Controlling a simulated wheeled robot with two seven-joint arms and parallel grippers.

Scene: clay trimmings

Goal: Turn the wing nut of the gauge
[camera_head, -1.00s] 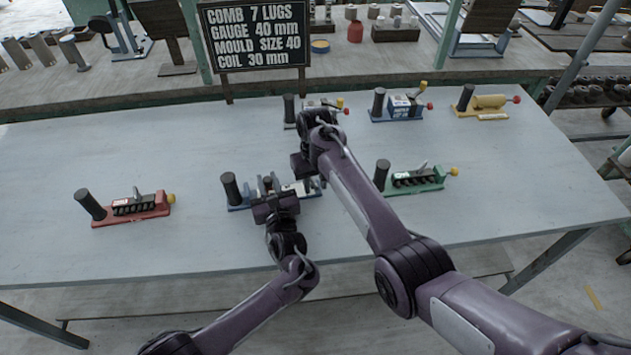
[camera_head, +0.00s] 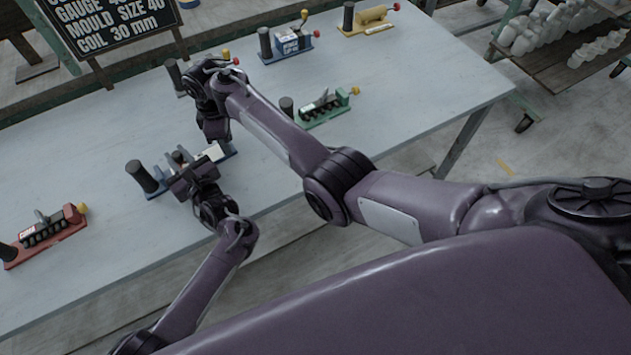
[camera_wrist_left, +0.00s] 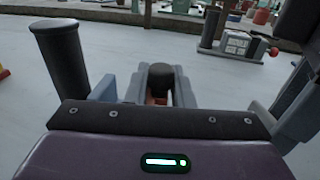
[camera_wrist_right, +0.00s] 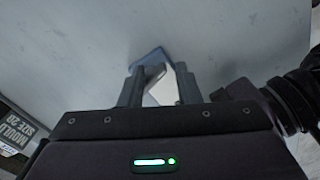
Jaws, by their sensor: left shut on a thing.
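A tool with a blue base (camera_head: 228,152) and an upright black handle (camera_head: 141,176) stands near the table's front edge. I take it for the gauge; its wing nut cannot be made out. My left gripper (camera_head: 180,163) is at its middle, and in the left wrist view its fingers (camera_wrist_left: 161,88) are shut on a dark rounded piece (camera_wrist_left: 161,74). The black handle (camera_wrist_left: 62,58) rises to the left there. My right gripper (camera_head: 215,137) points down over the tool's right end. In the right wrist view its fingers (camera_wrist_right: 160,88) are apart, with a pale part and blue base between and beyond them.
A red-based tool (camera_head: 45,237) stands to the left and a green-based one (camera_head: 323,107) to the right. Blue (camera_head: 287,43) and yellow (camera_head: 367,20) tools stand behind. A black sign (camera_head: 113,25) is at the back left. Bare tabletop lies between the tools.

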